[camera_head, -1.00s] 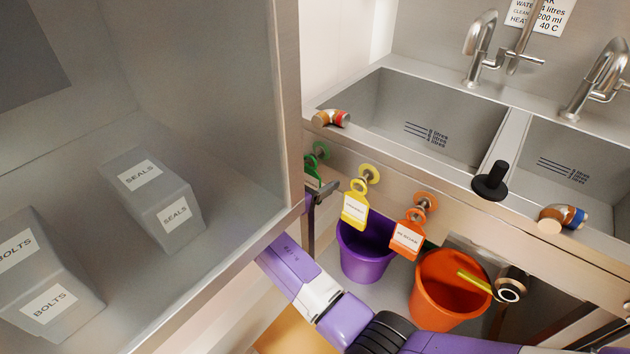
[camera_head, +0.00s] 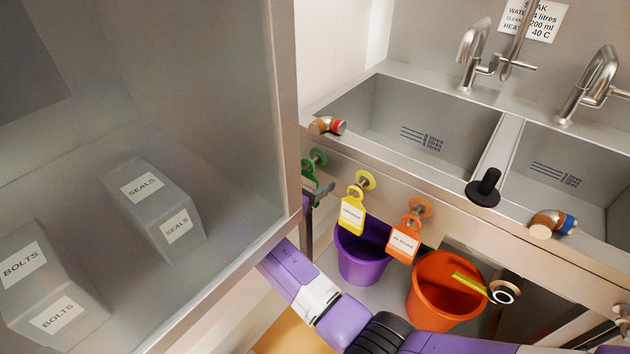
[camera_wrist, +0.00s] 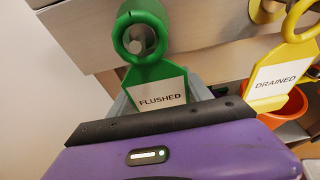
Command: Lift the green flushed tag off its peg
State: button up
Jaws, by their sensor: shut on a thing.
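The green FLUSHED tag (camera_wrist: 157,88) hangs in the middle of the wrist view. Its ring (camera_wrist: 121,40) is still around the peg (camera_wrist: 136,45), whose round end shows inside the ring. My gripper (camera_wrist: 160,120) is shut on the lower part of the tag, and its dark finger hides the tag's bottom edge. In the head view the green tag (camera_head: 308,169) is partly hidden behind the steel cabinet's edge, with my gripper (camera_head: 321,193) at its lower end.
The yellow DRAINED tag (camera_head: 352,215) and an orange tag (camera_head: 403,243) hang on pegs to the right. A purple bucket (camera_head: 362,262) and an orange bucket (camera_head: 440,300) stand below. The steel cabinet's edge (camera_head: 289,120) is close on the left. Sinks are above.

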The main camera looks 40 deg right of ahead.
jog(key=shift+a+r, duration=0.1)
jog(key=shift+r, duration=0.1)
dwell(0.3)
jog(key=shift+s+a+p, duration=0.25)
jog(key=shift+a+p, duration=0.7)
jog(key=shift+a, duration=0.3)
jog(key=shift+s+a+p, duration=0.25)
jog(key=shift+a+p, duration=0.25)
jog(key=shift+a, duration=0.7)
jog(key=shift+s+a+p, duration=0.25)
jog(key=shift+a+p, duration=0.25)
jog(key=shift+a, duration=0.65)
